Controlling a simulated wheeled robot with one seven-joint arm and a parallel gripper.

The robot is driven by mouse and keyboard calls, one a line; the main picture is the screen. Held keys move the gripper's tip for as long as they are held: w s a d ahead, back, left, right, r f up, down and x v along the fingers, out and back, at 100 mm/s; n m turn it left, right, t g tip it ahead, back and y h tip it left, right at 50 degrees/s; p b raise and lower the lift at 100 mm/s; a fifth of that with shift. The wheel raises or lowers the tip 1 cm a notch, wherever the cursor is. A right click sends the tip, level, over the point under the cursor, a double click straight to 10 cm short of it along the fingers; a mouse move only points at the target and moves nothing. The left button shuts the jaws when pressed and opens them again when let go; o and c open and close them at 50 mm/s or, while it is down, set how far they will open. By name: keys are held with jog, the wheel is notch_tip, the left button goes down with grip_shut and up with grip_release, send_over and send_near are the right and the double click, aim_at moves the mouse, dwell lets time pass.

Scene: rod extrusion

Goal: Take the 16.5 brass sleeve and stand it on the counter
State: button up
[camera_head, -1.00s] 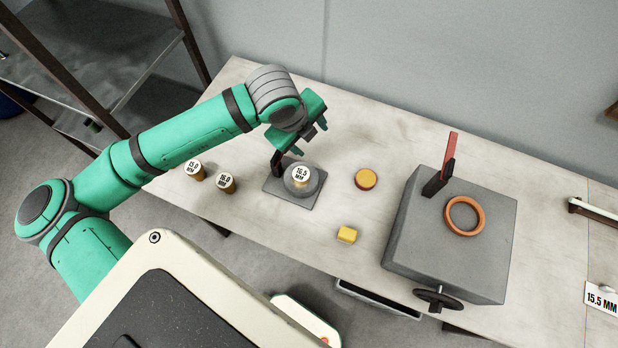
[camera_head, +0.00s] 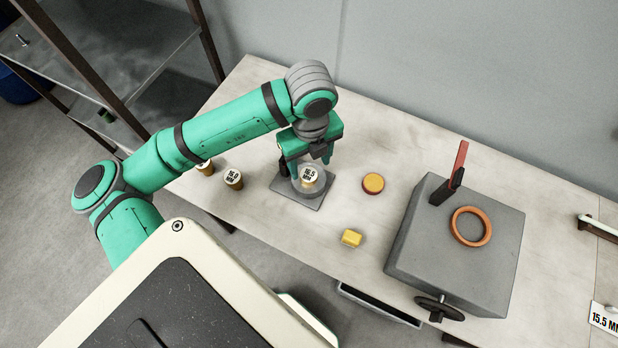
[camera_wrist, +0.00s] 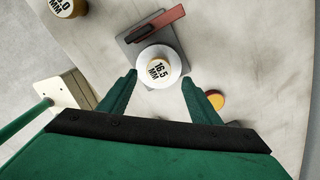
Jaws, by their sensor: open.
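The 16.5 brass sleeve (camera_head: 310,176) has a white label reading "16.5 MM" on top. It sits in a round light-grey holder on a flat grey plate (camera_head: 287,190). In the wrist view the sleeve (camera_wrist: 159,69) shows just beyond the fingertips, roughly centred between them. My gripper (camera_head: 309,163) is open and empty, pointing down close behind and above the sleeve. It also shows in the wrist view (camera_wrist: 158,76), with its two green fingers spread apart on either side of the holder. I cannot tell the exact height of the fingertips.
Two other labelled sleeves stand to the left, one (camera_head: 233,178) in clear view and one (camera_head: 205,168) partly behind my arm. A dark red lever (camera_wrist: 160,22) rises from the plate. A yellow disc (camera_head: 373,183), yellow block (camera_head: 351,238) and grey machine (camera_head: 455,250) stand to the right.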

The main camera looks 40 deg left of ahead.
aim_at(309, 174)
notch_tip(309, 174, down, 5)
jog(key=shift+s+a+r, duration=0.1)
jog(key=shift+a, duration=0.05)
grip_shut()
